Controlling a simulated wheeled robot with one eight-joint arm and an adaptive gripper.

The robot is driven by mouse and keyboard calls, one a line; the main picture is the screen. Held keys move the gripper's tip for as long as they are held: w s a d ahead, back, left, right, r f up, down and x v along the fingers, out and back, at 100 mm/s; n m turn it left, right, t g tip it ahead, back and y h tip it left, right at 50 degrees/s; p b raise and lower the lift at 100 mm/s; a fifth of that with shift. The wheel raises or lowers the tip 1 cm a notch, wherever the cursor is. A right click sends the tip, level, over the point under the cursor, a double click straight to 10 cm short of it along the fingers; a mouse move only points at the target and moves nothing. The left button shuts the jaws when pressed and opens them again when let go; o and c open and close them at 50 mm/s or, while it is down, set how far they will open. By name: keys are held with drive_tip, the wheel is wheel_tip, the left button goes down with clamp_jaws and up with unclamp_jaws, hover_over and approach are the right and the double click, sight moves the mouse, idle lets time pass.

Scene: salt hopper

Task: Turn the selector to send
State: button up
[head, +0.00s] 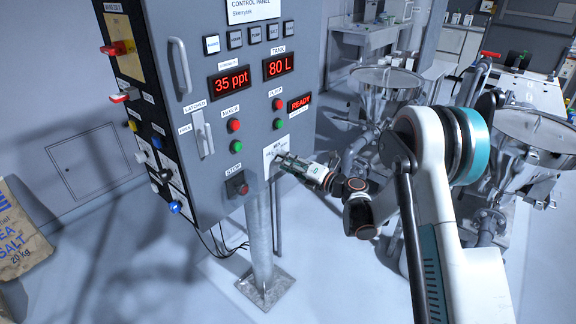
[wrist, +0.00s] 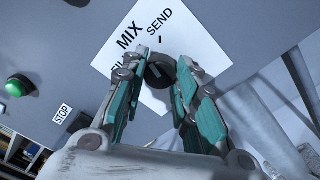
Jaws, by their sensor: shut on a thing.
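The selector is a dark round knob (wrist: 158,72) on a white label plate (wrist: 190,35). The plate reads MIX and SEND, with a third word partly hidden by a finger. My gripper (wrist: 160,60) is shut on the knob, one teal-and-grey finger on each side. Which word the knob points at cannot be told. In the head view, my gripper (head: 281,161) reaches the lower right of the control panel's face, and its tips cover most of the knob there. The plate (head: 275,150) shows above the fingertips.
The grey control panel (head: 215,140) carries red displays, a latched handle (head: 202,135), red and green buttons and a STOP button (head: 237,185). Steel hoppers (head: 385,85) stand behind my arm. A sea salt sack (head: 20,235) is at far left. Floor is clear around the panel's post (head: 260,240).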

drive_tip(key=m+b, duration=0.1)
drive_tip(key=m, duration=0.5)
drive_tip(key=shift+b, duration=0.4)
idle(0.3)
drive_tip(key=o, duration=1.1)
drive_tip(key=shift+d, duration=0.1)
drive_tip(key=v, duration=1.1)
drive_tip(key=shift+s+d, duration=0.25)
drive_tip(key=shift+s, duration=0.1)
drive_tip(key=shift+f, duration=0.1)
drive_tip(key=shift+m, duration=0.3)
